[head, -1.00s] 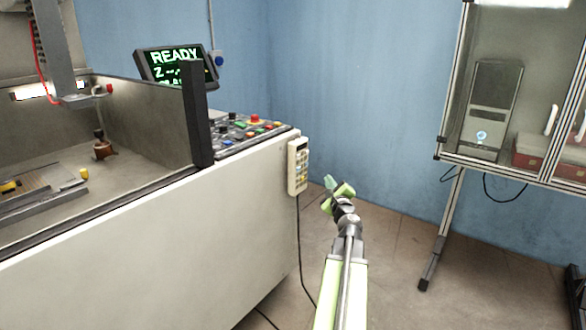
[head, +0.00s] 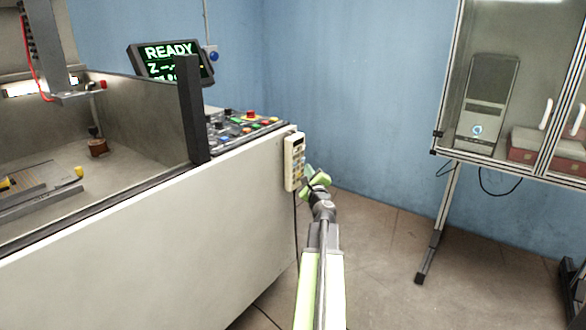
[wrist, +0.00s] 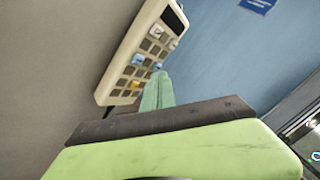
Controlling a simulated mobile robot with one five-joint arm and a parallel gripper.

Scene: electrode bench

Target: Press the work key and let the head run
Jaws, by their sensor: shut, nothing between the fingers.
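The cream hand pendant (head: 292,160) with its keys hangs on the right end of the machine's pale side panel. It also shows in the wrist view (wrist: 140,60), with grey, white, blue and yellow keys and a dark display at its upper end. My gripper (head: 309,173) is shut and empty, just right of the pendant. In the wrist view its green fingertips (wrist: 157,88) lie by the pendant's lower right edge, near the blue and yellow keys. I cannot tell whether they touch it. The machine's screen (head: 172,62) reads READY. The machine head (head: 75,96) hangs over the tank at left.
The control panel (head: 240,128) with coloured buttons is on top of the machine. A glazed cabinet (head: 440,110) on legs stands at right. A cable hangs below the pendant. The floor (head: 380,240) between machine and cabinet is clear.

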